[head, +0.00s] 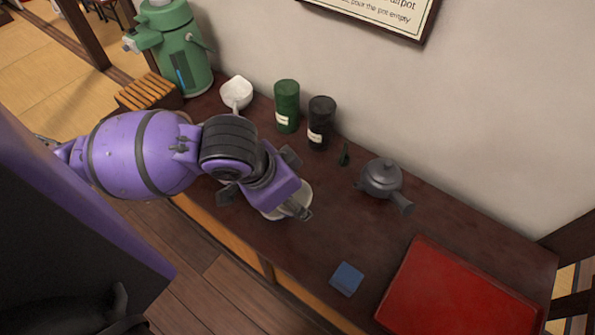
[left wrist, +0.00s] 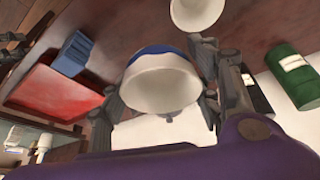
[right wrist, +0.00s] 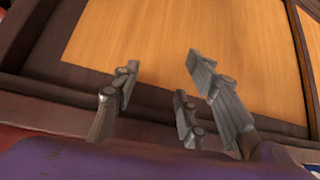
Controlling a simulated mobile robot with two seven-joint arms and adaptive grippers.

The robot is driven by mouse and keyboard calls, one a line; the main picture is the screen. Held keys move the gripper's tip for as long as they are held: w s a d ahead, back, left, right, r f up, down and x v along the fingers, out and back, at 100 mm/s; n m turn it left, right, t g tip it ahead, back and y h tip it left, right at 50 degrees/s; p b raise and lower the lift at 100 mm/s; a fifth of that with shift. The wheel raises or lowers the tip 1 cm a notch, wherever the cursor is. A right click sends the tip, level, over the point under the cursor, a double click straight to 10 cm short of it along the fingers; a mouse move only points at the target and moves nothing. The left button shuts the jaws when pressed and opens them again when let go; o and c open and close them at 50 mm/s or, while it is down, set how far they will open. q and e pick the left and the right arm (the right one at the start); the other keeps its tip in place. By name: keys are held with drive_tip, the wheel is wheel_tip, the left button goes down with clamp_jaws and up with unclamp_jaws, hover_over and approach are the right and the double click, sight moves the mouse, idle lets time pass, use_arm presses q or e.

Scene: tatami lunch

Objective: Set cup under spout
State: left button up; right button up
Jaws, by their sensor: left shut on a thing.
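A white cup with a blue band (left wrist: 160,85) is gripped between the fingers of my left gripper (head: 285,192). In the head view the cup (head: 293,199) is partly hidden by the gripper, over the front part of the dark counter. I cannot tell whether it touches the counter. The green airpot (head: 183,50) stands at the back left, with its spout (head: 131,42) on its left side, away from the cup. A slatted wooden stand (head: 149,92) sits in front of the airpot. My right gripper (right wrist: 162,72) is open and empty, facing a wooden panel.

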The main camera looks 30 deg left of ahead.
use_arm(q)
drive_tip(key=shift+s, duration=0.15)
drive_tip(key=w+f+b, duration=0.2)
drive_tip(key=b, duration=0.1)
drive_tip(key=shift+w+a, duration=0.1)
drive_tip(key=shift+a, duration=0.1)
drive_tip(key=w+a+f+b, duration=0.1)
drive_tip(key=w+f, duration=0.1)
drive_tip(key=w, duration=0.1)
drive_tip(key=w+a+f+b, duration=0.1)
drive_tip(key=w+f+b, duration=0.1)
drive_tip(key=w, duration=0.1)
drive_tip(key=w+a+f+b, duration=0.1)
drive_tip(key=w+f+b, duration=0.1)
drive_tip(key=w, duration=0.2)
drive_tip(key=shift+a+f, duration=0.1)
drive_tip(key=shift+f, duration=0.1)
drive_tip(key=shift+w+a+f, duration=0.1)
drive_tip(key=shift+w+f, duration=0.2)
drive_tip(key=f, duration=0.4)
drive_tip(key=shift+w+a+b, duration=0.1)
drive_tip(key=shift+w+b, duration=0.2)
drive_tip(key=shift+b, duration=0.05)
drive_tip(key=o, duration=1.2)
use_arm(e)
drive_tip(key=s+f+g, duration=0.1)
drive_tip(key=s+f, duration=0.2)
drive_tip(key=f, duration=0.5)
drive_tip(key=shift+a+f, duration=0.3)
drive_tip(key=shift+s+f, duration=0.1)
